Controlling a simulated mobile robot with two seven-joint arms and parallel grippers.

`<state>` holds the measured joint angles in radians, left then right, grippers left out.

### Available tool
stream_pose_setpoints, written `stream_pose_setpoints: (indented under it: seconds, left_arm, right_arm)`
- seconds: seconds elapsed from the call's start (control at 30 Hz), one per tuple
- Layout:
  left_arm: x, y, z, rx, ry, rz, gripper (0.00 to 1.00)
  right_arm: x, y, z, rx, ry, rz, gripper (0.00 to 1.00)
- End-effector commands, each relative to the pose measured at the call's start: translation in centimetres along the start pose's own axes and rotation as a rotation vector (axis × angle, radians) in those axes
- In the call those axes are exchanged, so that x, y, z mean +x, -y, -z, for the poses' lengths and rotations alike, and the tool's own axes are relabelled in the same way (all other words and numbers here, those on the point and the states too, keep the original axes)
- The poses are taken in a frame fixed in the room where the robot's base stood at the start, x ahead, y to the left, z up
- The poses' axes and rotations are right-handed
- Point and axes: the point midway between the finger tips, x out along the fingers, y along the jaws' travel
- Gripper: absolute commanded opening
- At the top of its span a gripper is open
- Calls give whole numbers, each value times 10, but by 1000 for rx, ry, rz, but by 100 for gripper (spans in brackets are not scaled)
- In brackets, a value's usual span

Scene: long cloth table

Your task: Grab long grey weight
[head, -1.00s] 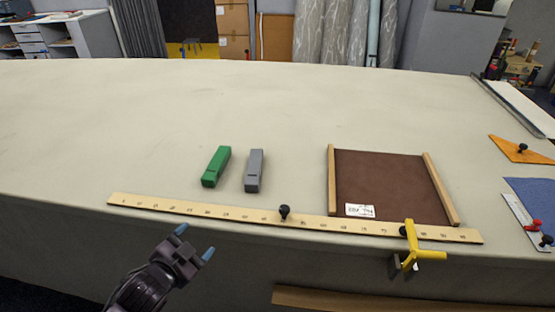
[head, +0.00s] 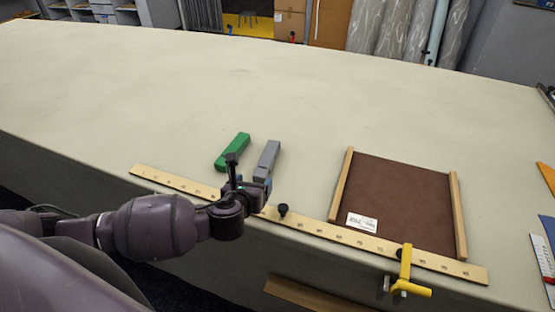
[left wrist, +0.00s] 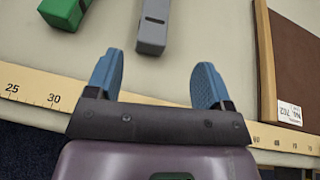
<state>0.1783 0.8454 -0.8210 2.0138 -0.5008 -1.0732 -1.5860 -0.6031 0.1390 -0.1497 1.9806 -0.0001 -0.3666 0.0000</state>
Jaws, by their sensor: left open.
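The long grey weight (head: 268,157) lies on the cloth table, just behind the wooden ruler and to the right of a similar green weight (head: 233,151). In the left wrist view the grey weight (left wrist: 154,27) shows its near end, ahead of my left gripper and between the lines of its two fingers. My left gripper (left wrist: 158,82) is open and empty, with blue fingertips short of the weight. In the head view my left gripper (head: 251,186) is over the ruler, close to the weight's near end. My right gripper is not in view.
The wooden ruler (head: 330,229) with a black knob runs along the front table edge, held by a yellow clamp (head: 405,270). A brown board (head: 402,198) with wooden side rails lies to the right. The table behind the weights is clear.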

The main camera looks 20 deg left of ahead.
Motion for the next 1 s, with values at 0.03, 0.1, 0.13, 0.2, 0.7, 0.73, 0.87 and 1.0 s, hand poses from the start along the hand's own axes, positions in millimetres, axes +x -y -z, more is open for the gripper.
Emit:
stream_pose_setpoints:
  seconds: [0.03,0.1,0.13,0.2,0.7,0.73,0.87,1.0]
  left_arm:
    - [0,-1,0,32,-1,-6,74]
    - [1,-1,0,62,-1,-8,74]
    - [2,-1,0,69,-1,-8,74]
    - [8,-1,0,78,-1,-8,74]
    - [59,-2,-1,75,-2,-6,74]
    - [61,-2,-1,75,-2,-7,74]
    - [77,-4,-3,75,-2,-7,74]
    - [95,-5,-3,75,-2,-7,74]
  right_arm:
    - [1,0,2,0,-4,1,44]
    - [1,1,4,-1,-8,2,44]
    - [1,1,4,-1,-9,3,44]
    - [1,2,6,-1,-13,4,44]
    - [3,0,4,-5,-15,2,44]
    - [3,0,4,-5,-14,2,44]
    - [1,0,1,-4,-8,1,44]
    - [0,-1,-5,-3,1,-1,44]
